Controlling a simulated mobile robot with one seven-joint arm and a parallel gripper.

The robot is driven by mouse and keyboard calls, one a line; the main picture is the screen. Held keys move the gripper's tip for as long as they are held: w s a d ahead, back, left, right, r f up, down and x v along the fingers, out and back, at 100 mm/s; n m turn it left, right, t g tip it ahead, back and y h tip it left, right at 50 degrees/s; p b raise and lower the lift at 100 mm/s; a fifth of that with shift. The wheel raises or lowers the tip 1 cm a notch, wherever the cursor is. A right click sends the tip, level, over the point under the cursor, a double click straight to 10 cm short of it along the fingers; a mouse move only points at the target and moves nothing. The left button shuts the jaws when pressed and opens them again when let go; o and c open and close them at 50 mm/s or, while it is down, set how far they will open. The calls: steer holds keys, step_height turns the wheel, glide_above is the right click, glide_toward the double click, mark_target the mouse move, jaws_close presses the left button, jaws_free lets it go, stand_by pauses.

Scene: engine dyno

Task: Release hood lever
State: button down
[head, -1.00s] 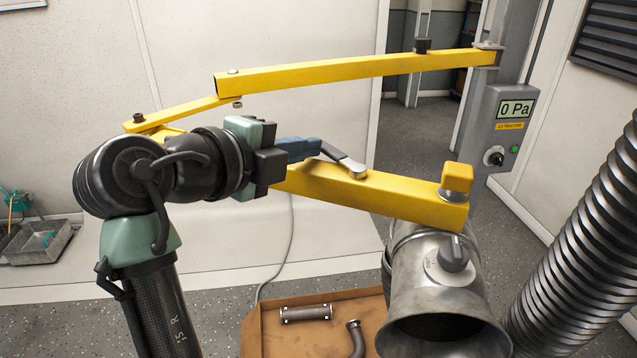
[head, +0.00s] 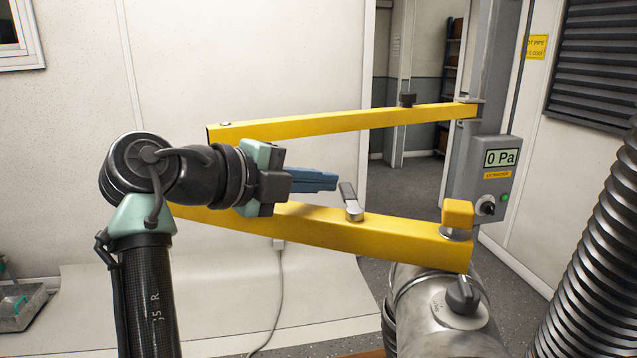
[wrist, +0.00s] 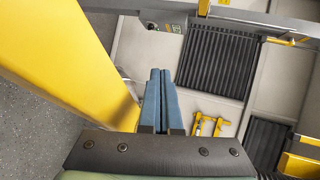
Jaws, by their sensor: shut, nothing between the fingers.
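The lever (head: 349,198) has a dark grey handle and a silver round pivot. It sits on top of the lower yellow arm (head: 380,237), its handle pointing up and slightly left in the head view. The metal extraction hood (head: 410,308) hangs at the right end of that arm, with its lower part cut off by the frame. My gripper (head: 334,181) has blue fingers, shut and empty, just left of the lever handle with a small gap in the picture. In the wrist view the shut fingers (wrist: 160,75) show beside the yellow arm (wrist: 75,60); I cannot make out the lever there.
A yellow knob (head: 457,214) stands at the arm's end, and a dark dial (head: 462,295) is on the hood. An upper yellow arm (head: 340,122) runs behind. A grey control box (head: 492,170) reads 0 Pa. A ribbed hose (head: 590,270) fills the right side.

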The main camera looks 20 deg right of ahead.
steer(key=shift+s+a+b, duration=0.1)
steer(key=shift+s+b, duration=0.35)
steer(key=shift+s, duration=0.3)
steer(key=b+v, duration=0.1)
steer(key=v, duration=0.6)
steer(key=shift+a, duration=0.25)
steer(key=shift+r, duration=0.15)
